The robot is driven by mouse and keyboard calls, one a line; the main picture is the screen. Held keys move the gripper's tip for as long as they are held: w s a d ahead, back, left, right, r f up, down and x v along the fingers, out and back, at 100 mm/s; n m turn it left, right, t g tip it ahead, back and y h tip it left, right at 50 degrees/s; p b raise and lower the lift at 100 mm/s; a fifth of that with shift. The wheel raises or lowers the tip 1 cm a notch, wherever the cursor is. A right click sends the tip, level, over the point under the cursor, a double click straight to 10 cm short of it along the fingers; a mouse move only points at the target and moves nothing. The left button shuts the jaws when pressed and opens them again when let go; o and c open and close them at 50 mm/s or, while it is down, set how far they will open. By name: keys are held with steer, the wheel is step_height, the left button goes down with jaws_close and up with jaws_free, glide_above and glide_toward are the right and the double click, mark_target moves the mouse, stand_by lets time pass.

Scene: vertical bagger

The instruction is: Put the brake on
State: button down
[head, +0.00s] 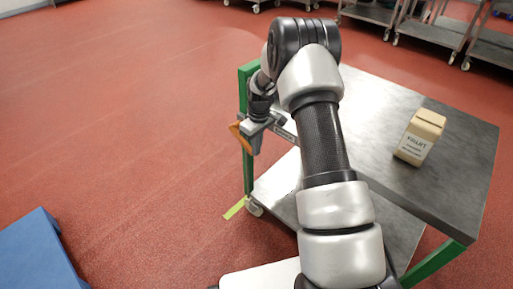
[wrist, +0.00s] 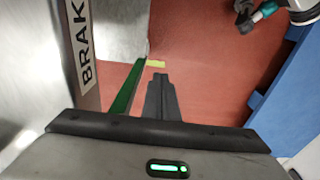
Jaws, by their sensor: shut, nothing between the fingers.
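A steel cart with green posts (head: 247,165) stands in front of me. A grey bar with a BRAKE label (head: 286,134) runs along its left edge, and the label (wrist: 82,45) fills the upper left of the wrist view. My gripper (head: 254,146) is by the cart's left corner, beside this bar. In the wrist view its dark fingers (wrist: 159,90) are together with nothing between them, right of a green post (wrist: 126,88). An orange-brown piece (head: 241,137) shows beside my gripper; I cannot tell what it belongs to. No brake lever is clearly visible.
A cream carton (head: 420,137) stands on the cart top. A castor (head: 254,207) sits under the near left corner, by yellow-green floor tape (head: 234,208). A blue block (head: 35,262) is at lower left. Other carts (head: 440,30) stand at the back. The red floor at left is clear.

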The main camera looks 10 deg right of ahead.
steer(key=s+r+m+t+p, duration=0.1)
steer(key=s+r+p, duration=0.15)
steer(key=r, duration=1.15)
steer(key=s+r+p, duration=0.1)
steer(key=s+r, duration=0.3)
steer(key=r, duration=1)
steer(key=s+a+r+m+t, duration=0.1)
steer(key=s+a+r+m, duration=0.1)
steer(key=s+r, duration=0.55)
steer(key=s+a+r+m+t, duration=0.1)
steer(key=s+r+m+t, duration=0.2)
steer(key=s, duration=1.7)
step_height(320, 180, up, 20)
steer(key=p, duration=2.1)
steer(key=shift+a+r+m, duration=0.2)
steer(key=shift+r+m, duration=0.05)
steer(key=shift+m, duration=0.15)
